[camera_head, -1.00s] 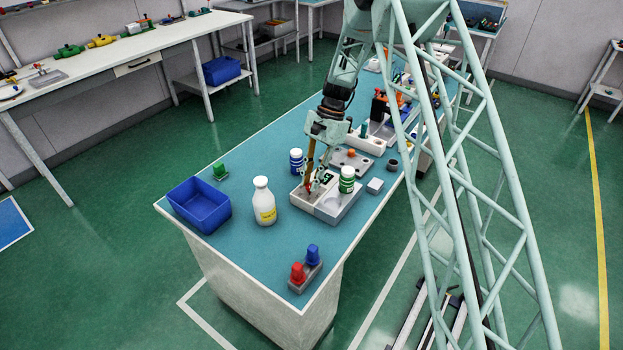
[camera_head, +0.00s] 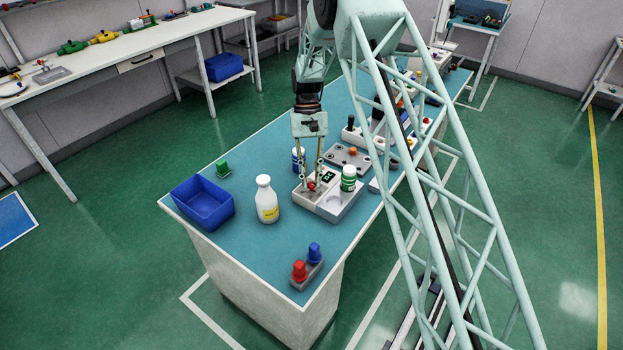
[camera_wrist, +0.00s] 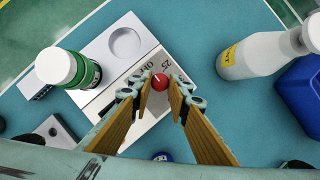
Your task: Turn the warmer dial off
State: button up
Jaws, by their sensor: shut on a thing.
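The warmer (camera_head: 335,204) is a pale grey box on the blue-green table, with a small dark display (camera_head: 328,176) and a round recess. Its red dial (camera_head: 311,187) sits on the top face beside the display. The dial also shows in the wrist view (camera_wrist: 160,82), with a pale mark on it. My gripper (camera_head: 311,183) points down over the warmer, one finger on each side of the dial, shut on it. The wrist view shows the fingertips (camera_wrist: 164,83) at the dial. Printed marks beside the dial show partly; the left finger covers some.
A green-and-white bottle (camera_head: 348,178) stands at the warmer's right, and a blue-and-white bottle (camera_head: 298,160) behind my fingers. A white bottle (camera_head: 267,200) and blue bin (camera_head: 203,204) are to the left. A red-and-blue block holder (camera_head: 306,274) is at the front corner.

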jog(key=shift+s+n, duration=0.1)
jog(key=shift+n, duration=0.3)
jog(key=o, duration=0.8)
jog(key=shift+o, duration=0.2)
jog(key=v, duration=1.2)
jog(key=shift+a, duration=0.2)
